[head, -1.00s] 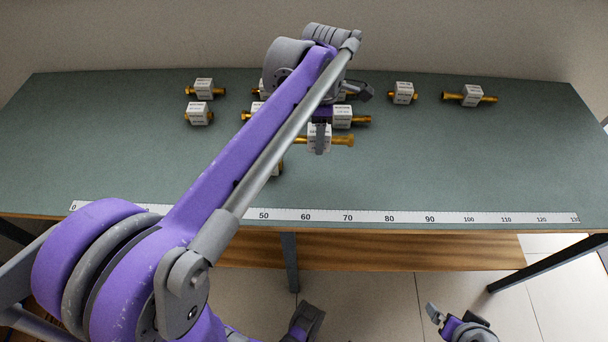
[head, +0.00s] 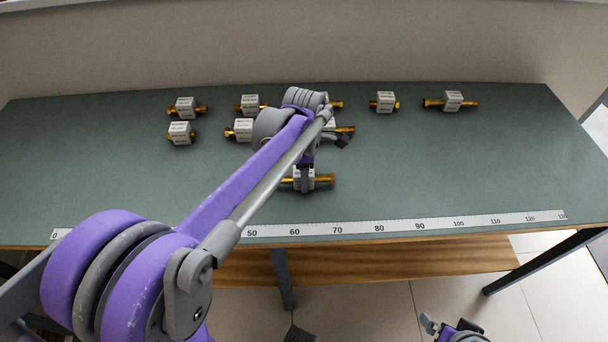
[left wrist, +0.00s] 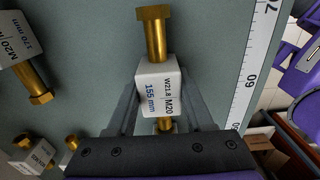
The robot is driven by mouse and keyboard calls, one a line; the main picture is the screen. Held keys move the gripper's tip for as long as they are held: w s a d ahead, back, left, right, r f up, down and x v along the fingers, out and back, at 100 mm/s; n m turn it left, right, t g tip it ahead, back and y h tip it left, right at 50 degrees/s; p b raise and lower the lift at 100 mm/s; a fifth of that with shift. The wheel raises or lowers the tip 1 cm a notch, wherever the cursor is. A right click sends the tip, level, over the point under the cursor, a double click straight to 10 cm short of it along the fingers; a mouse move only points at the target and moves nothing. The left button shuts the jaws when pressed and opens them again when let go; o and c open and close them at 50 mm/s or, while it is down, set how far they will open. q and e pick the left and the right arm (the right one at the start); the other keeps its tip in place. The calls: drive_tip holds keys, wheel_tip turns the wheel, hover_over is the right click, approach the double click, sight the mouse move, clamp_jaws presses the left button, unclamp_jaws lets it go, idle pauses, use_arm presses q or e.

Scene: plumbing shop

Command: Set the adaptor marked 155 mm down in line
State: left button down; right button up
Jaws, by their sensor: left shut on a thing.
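The adaptor marked 155 mm (left wrist: 158,92) is a white block with brass ends, also labelled W21.8 and M20. My left gripper (left wrist: 160,100) is shut on its block, one finger on each side. In the head view the held adaptor (head: 324,178) lies roughly parallel to the ruler, between the other adaptors and the ruler. I cannot tell whether it touches the table (head: 440,170). My left arm hides part of the table behind it. My right gripper (head: 430,325) is low at the bottom right, away from the table, and its jaws are unclear.
The white ruler (head: 400,227) runs along the front edge. An adaptor marked 170 mm (left wrist: 27,65) is at upper left in the wrist view. Several others stand behind, including ones at the left (head: 180,133) and far right (head: 453,101). The front right of the table is clear.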

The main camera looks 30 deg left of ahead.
use_arm(q)
drive_tip(key=c, duration=0.7)
unclamp_jaws()
drive_tip(key=shift+f, duration=0.2)
drive_tip(key=shift+c, duration=0.2)
drive_tip(key=o, duration=0.5)
drive_tip(key=shift+c, duration=0.2)
drive_tip(key=shift+r, duration=0.1)
drive_tip(key=shift+r, duration=0.15)
wheel_tip(320, 180, up, 12)
drive_tip(key=shift+p, duration=0.6)
drive_tip(key=shift+s, duration=0.1)
drive_tip(key=s+d+f+m+t+p, duration=0.1)
drive_tip(key=s+d+f+m, duration=0.1)
drive_tip(key=s+m, duration=0.3)
drive_tip(key=s+d+f+m+t+p, duration=0.2)
drive_tip(key=s+f+m, duration=0.2)
drive_tip(key=m, duration=0.7)
drive_tip(key=s+d+f+m+t+p, duration=0.1)
drive_tip(key=s+d+f+m+t, duration=0.1)
drive_tip(key=s+m, duration=0.4)
drive_tip(key=shift+s+d+f+m, duration=0.1)
drive_tip(key=shift+d+f+m, duration=0.15)
drive_tip(key=shift+m, duration=0.35)
drive_tip(key=shift+s+d+f+m, duration=0.15)
drive_tip(key=shift+f+m, duration=0.15)
drive_tip(key=shift+m, duration=0.3)
